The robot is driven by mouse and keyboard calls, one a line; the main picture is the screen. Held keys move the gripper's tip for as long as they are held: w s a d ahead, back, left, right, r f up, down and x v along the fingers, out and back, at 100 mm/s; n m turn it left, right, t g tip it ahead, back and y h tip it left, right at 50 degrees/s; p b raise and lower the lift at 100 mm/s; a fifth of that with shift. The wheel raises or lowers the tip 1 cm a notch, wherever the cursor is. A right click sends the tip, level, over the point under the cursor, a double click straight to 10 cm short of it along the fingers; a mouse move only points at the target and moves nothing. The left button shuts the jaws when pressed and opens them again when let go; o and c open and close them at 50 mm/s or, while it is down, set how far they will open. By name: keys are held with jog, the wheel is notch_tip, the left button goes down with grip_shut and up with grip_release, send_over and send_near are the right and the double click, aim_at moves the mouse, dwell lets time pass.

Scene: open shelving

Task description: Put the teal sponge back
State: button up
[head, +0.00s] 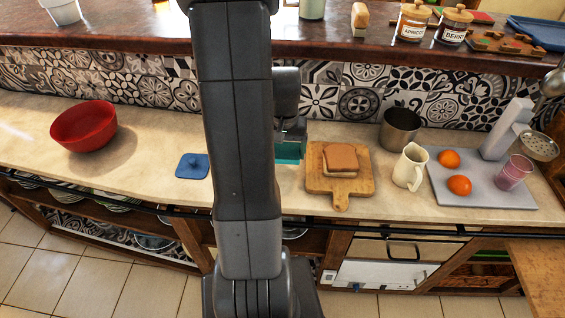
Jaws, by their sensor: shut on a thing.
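The teal sponge (288,153) shows as a small teal block just right of my arm in the head view, left of the wooden cutting board. My gripper (291,135) is dark and partly hidden behind my arm. It is shut on the sponge, which hangs below it over the pale counter. I cannot tell how far the sponge is above the counter. My arm hides its left part.
A blue square thing with a knob (193,166) and a red bowl (84,126) are on the left. A cutting board (341,191) with bread, a metal pot (400,129), a cream pitcher (409,167) and a grey tray (485,197) are on the right. A raised shelf (130,36) runs behind.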

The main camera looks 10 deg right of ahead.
aim_at(285, 149)
jog(key=shift+f+p, duration=0.35)
jog(key=shift+f, duration=3.55)
jog(key=shift+f, duration=0.15)
jog(key=o, duration=0.7)
notch_tip(285, 149, up, 12)
jog(key=shift+r+b, duration=0.2)
jog(key=shift+b, duration=0.15)
jog(key=shift+s, duration=0.1)
